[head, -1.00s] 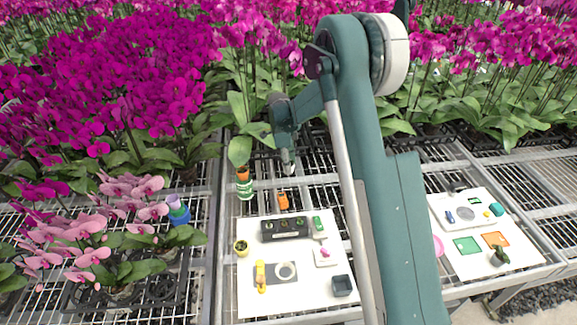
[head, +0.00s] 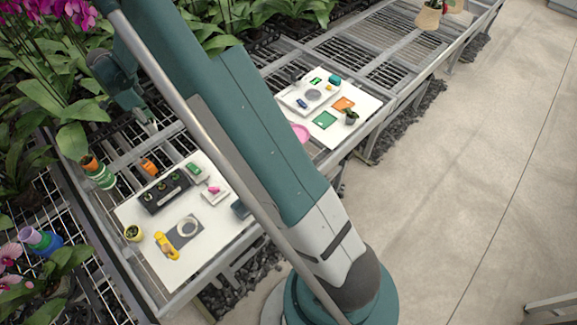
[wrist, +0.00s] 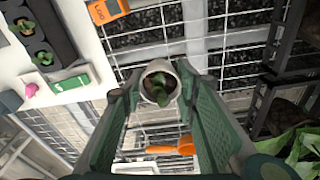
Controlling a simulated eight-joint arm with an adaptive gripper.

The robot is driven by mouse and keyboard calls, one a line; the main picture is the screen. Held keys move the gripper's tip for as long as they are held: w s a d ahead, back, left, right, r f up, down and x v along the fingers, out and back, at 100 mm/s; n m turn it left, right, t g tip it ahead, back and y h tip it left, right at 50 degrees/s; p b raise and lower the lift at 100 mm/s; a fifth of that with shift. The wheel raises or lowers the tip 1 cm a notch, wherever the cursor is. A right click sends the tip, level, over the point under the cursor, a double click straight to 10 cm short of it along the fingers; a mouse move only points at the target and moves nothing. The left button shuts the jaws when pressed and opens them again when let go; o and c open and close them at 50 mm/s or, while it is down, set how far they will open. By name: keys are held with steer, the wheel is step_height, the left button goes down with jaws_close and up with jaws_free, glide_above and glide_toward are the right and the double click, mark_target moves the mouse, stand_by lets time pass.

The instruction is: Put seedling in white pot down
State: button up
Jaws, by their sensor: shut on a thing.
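My gripper (wrist: 157,85) is shut on the white pot (wrist: 147,72) in the wrist view, with a finger on each side. The green seedling (wrist: 158,88) shows inside the pot's rim, seen from above. The held pot hangs over open metal bench mesh. In the head view my gripper (head: 150,127) is behind the left white board (head: 145,213), beyond the orange meter (head: 149,167). The pot is too small there to make out clearly.
A second white board (head: 347,132) stands farther right. An orange-handled tool (wrist: 172,149) shows in the wrist view.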

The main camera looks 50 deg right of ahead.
steer(key=s+d+r+b, duration=0.2)
steer(key=s+d+b, duration=0.1)
steer(key=s+d, duration=1.85)
steer(key=s+d+b, duration=0.1)
steer(key=s+d, duration=0.2)
steer(key=s, duration=0.5)
steer(key=s+d+f+b, duration=0.1)
steer(key=s+d, duration=0.3)
steer(key=s, duration=0.5)
steer(key=s+d+f+b, duration=0.1)
steer(key=s+d, duration=0.2)
steer(key=s, duration=0.5)
steer(key=shift+s+d+f+m, duration=0.25)
steer(key=shift+s+d+m, duration=0.1)
steer(key=shift+s+m, duration=0.05)
steer(key=shift+f, duration=0.15)
steer(key=shift+f+b, duration=0.9)
steer(key=shift+f, duration=1.85)
steer(key=shift+f+b, duration=0.6)
steer(key=shift+f, duration=1.5)
steer(key=shift+f, duration=0.2)
steer(key=shift+c, duration=0.2)
